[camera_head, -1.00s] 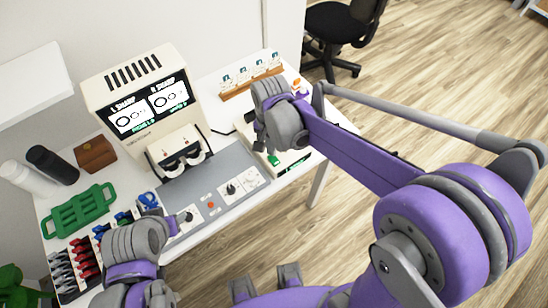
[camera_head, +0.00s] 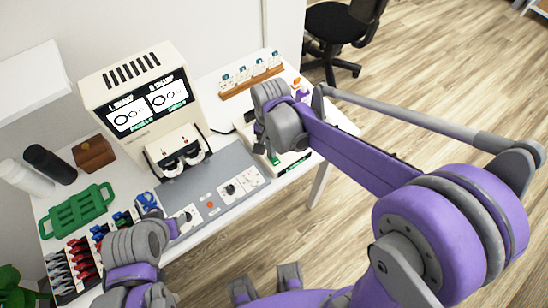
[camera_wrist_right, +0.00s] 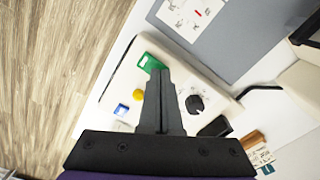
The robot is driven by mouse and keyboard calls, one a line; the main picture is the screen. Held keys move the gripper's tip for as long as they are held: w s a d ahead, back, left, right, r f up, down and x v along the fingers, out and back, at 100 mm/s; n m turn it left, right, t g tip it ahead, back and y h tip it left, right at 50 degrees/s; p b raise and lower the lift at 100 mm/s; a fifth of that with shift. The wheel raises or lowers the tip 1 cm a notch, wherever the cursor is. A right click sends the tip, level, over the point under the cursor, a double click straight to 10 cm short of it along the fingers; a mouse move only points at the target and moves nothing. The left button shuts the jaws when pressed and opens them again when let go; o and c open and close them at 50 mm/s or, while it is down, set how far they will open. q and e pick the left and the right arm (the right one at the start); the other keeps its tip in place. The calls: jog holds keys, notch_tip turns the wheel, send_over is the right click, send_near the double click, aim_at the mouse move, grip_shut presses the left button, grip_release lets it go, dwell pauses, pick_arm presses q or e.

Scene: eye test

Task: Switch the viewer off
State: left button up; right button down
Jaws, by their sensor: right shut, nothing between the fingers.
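In the head view the right gripper (camera_head: 266,146) hides much of that box. My left gripper (camera_head: 165,222) is by the panel's left end, its jaws unclear.
A grey panel (camera_head: 200,185) with dials and a red button lies before the viewer. The white box also has a yellow button (camera_wrist_right: 137,94), a blue button (camera_wrist_right: 121,109) and a black knob (camera_wrist_right: 195,104). A wooden card rack (camera_head: 252,84) stands behind. A green tray (camera_head: 75,212) lies left.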

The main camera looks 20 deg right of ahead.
pick_arm(q)
jog(key=shift+f, duration=0.2)
pick_arm(e)
jog(key=shift+f, duration=0.25)
pick_arm(q)
jog(key=shift+r, duration=0.1)
pick_arm(e)
jog(key=shift+r, duration=0.1)
jog(key=shift+r+p, duration=1.8)
jog(key=shift+r, duration=1.7)
pick_arm(q)
jog(key=r, duration=0.1)
jog(key=w+r, duration=0.1)
jog(key=r, duration=0.3)
jog(key=shift+w, duration=0.35)
pick_arm(e)
jog(key=s+d+n+t, duration=0.2)
jog(key=s+d+n, duration=0.1)
jog(key=s, duration=0.3)
jog(key=s+d+n+t, duration=0.3)
jog(key=s+n, duration=0.2)
jog(key=s, duration=0.1)
jog(key=shift+s+d+r+t, duration=0.3)
jog(key=shift+s+r, duration=0.1)
jog(key=shift+r, duration=0.05)
